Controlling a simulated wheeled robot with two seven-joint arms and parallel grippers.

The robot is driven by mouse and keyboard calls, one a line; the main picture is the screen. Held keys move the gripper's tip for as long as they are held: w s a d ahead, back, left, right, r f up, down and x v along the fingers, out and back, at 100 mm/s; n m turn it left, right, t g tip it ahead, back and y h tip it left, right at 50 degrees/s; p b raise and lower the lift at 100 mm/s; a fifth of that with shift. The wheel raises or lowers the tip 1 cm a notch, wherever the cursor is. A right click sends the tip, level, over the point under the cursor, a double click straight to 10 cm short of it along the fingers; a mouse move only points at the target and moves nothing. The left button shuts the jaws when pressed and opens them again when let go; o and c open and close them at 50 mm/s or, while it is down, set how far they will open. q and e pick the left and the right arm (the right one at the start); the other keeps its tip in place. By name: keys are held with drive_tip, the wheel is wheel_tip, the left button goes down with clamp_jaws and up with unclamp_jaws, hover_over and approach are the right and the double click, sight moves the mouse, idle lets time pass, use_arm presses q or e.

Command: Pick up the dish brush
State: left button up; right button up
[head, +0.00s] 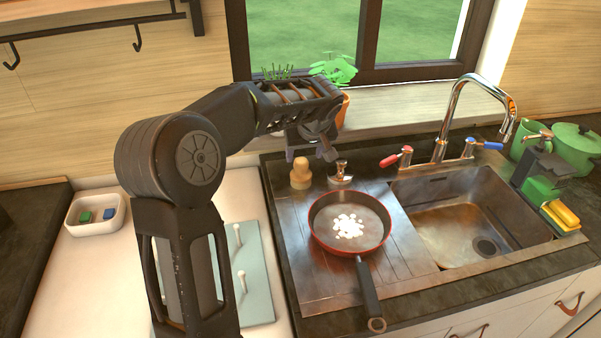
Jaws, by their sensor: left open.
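A small wooden piece with a rounded knob, which looks like the dish brush (301,174), stands upright on the metal drainboard behind the pan. My left gripper (308,154) is just above and behind it in the picture, pointing down, with its fingers apart and nothing seen between them. I cannot tell whether a finger touches the knob. My left arm comes in from the left and hides part of the counter. My right gripper is not in view.
A red-rimmed frying pan (322,232) with white bits inside sits on the drainboard (305,265). A small metal-topped item (341,172) stands right of the brush. The sink (470,215), faucet (447,125) and sponges (541,190) are at right. A white dish (96,229) is at left.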

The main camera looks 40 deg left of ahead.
sight(301, 161)
use_arm(q)
drive_tip(key=shift+x, duration=1.15)
drive_tip(key=shift+w+a+f+p, duration=0.15)
drive_tip(key=shift+a+f+p, duration=0.2)
drive_tip(key=shift+p, duration=0.35)
drive_tip(key=p+x, duration=0.1)
drive_tip(key=x, duration=0.2)
drive_tip(key=shift+w+a+f, duration=0.1)
drive_tip(key=shift+a+f, duration=0.05)
drive_tip(key=shift+f, duration=0.1)
drive_tip(key=shift+w+a+f, duration=0.1)
drive_tip(key=shift+f, duration=0.15)
clamp_jaws()
